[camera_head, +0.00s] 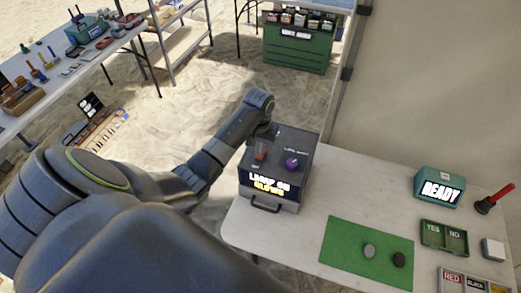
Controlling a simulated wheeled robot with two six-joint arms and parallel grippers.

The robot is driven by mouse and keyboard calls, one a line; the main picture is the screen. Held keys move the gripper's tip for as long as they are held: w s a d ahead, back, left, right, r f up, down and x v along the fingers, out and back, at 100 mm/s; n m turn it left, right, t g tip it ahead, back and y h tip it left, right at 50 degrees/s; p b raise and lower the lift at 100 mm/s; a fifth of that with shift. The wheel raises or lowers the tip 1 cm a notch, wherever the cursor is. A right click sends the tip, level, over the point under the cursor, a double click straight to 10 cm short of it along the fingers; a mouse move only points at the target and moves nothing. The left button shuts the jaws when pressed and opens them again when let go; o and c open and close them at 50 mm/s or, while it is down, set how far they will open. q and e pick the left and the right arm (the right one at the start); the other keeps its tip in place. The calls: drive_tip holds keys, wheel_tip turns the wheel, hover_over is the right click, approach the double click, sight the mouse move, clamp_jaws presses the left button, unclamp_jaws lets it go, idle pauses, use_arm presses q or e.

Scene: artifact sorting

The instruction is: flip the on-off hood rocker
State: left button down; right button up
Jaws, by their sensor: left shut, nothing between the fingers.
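The hood is a dark grey box (306,152) at the table's left end, with a lit front sign (268,184) that seems to read "LAMP ON GLOWS". A small red-orange piece (259,154), which looks like the rocker, is on the left of its top. A purple knob (292,163) is to its right. My left gripper (263,140) points down over the hood's top, shut and empty, just behind the red piece. I cannot tell whether it touches it. The rocker's tilt is too small to read. My right gripper is out of view.
On the white table (300,225) are a green mat (345,255) with two stones, a teal "READY" box (439,187), a YES/NO tray (444,238), a RED/BLACK tray (470,282) and a red-handled tool (495,198). A beige wall (435,90) stands behind.

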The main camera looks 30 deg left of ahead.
use_arm(q)
drive_tip(key=shift+f, duration=0.7)
idle(0.3)
wheel_tip(320, 180, up, 3)
drive_tip(key=shift+f+p, duration=0.15)
drive_tip(key=shift+p, duration=0.75)
drive_tip(key=shift+r, duration=2.2)
